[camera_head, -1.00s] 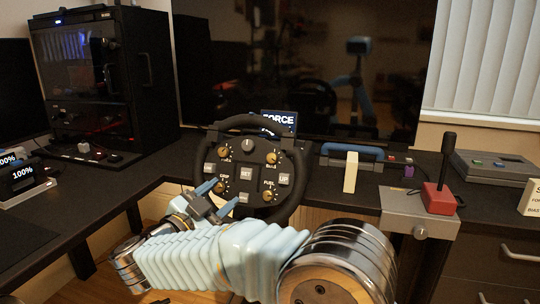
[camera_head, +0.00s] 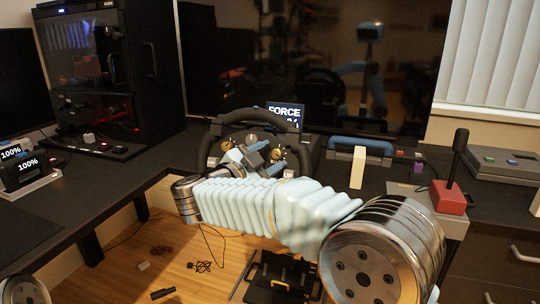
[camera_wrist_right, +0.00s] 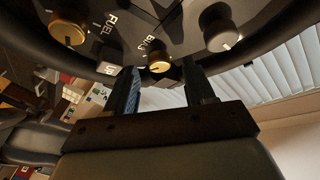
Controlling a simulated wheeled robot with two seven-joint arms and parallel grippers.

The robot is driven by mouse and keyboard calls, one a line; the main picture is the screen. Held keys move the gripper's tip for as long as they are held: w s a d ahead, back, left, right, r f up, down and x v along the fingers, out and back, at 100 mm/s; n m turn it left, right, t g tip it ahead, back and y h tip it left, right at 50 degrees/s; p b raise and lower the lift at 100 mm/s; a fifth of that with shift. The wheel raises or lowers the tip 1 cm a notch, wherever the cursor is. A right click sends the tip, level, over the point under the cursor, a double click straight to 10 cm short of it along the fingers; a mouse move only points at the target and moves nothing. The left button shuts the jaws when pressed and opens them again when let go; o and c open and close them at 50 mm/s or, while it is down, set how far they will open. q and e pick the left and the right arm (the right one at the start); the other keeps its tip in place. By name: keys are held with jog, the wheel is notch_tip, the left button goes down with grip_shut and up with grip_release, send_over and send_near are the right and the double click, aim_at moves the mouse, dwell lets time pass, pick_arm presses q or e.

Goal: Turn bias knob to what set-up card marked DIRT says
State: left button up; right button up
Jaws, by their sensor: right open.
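The black racing wheel (camera_head: 222,129) stands at the desk's front edge, its face largely covered by my right arm. My right gripper (camera_head: 263,156) is at the wheel's face with its fingers apart. In the right wrist view, the open gripper (camera_wrist_right: 163,82) faces the gold-capped knob labelled BIAS (camera_wrist_right: 158,60). This bias knob lies just beyond the fingertips, roughly between them, and contact cannot be told. Its pointer setting is unclear. A white card (camera_head: 536,205) is cut off at the right edge and unreadable. My left gripper is out of view.
A screen reading FORCE (camera_head: 285,114) stands behind the wheel. A red-based lever (camera_head: 450,197) stands to the right.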

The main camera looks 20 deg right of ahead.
jog(key=shift+w+d, duration=0.2)
jog(key=shift+d, duration=0.1)
grip_shut()
